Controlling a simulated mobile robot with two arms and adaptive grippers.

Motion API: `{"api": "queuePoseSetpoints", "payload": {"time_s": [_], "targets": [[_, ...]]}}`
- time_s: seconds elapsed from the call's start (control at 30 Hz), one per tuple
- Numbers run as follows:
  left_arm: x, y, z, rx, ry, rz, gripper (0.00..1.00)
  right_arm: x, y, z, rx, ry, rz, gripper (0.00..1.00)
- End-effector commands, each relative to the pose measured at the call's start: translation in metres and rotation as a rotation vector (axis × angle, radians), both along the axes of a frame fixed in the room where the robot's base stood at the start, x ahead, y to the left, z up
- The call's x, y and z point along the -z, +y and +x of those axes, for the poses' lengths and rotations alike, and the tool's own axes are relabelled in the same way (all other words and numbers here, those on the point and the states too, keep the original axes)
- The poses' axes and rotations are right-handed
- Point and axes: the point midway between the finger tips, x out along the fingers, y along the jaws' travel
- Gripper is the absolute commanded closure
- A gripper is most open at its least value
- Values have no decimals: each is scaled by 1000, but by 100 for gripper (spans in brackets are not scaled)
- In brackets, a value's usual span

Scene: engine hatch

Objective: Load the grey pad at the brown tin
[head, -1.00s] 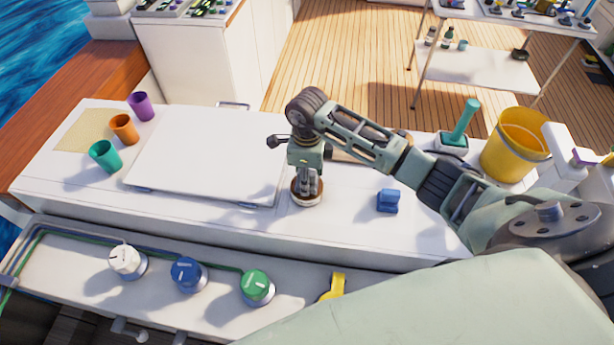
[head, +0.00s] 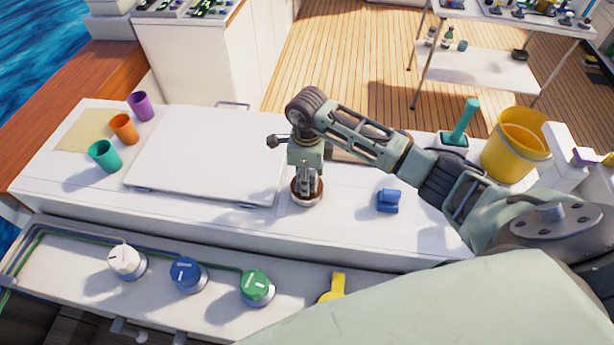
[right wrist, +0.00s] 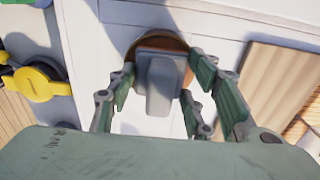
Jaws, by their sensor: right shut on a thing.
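My right gripper (head: 308,188) points down at the small round brown tin (head: 319,192) on the white counter. In the right wrist view my right gripper's fingers (right wrist: 160,98) are on both sides of the grey pad (right wrist: 160,82), shut on it. The pad shows a grey block with a narrower grip. It overlaps the brown tin's rim (right wrist: 142,45), and its lower side is hidden, so I cannot tell whether it touches the tin. In the head view the fingers cover the pad. My left gripper is not in view.
A white hatch lid (head: 210,152) lies left of the tin, with purple, orange and teal cups (head: 105,156) beyond. A blue block (head: 388,200) stands to the right, near a yellow bucket (head: 515,145). White, blue and green knobs (head: 257,287) and a yellow handle (head: 335,288) line the front panel.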

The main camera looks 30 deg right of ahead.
Motion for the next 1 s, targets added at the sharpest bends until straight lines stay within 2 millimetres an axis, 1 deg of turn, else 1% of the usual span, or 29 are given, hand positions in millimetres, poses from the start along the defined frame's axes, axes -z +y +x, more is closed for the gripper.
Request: {"api": "queuePoseSetpoints", "payload": {"time_s": [0.2,0.33,1.0], "targets": [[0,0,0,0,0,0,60,2,0,-2,-1,4,-1,74],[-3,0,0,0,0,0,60,-2,0,-1,-1,4,-1,74],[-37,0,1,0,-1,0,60,-57,0,0,-1,0,0,74]]}}
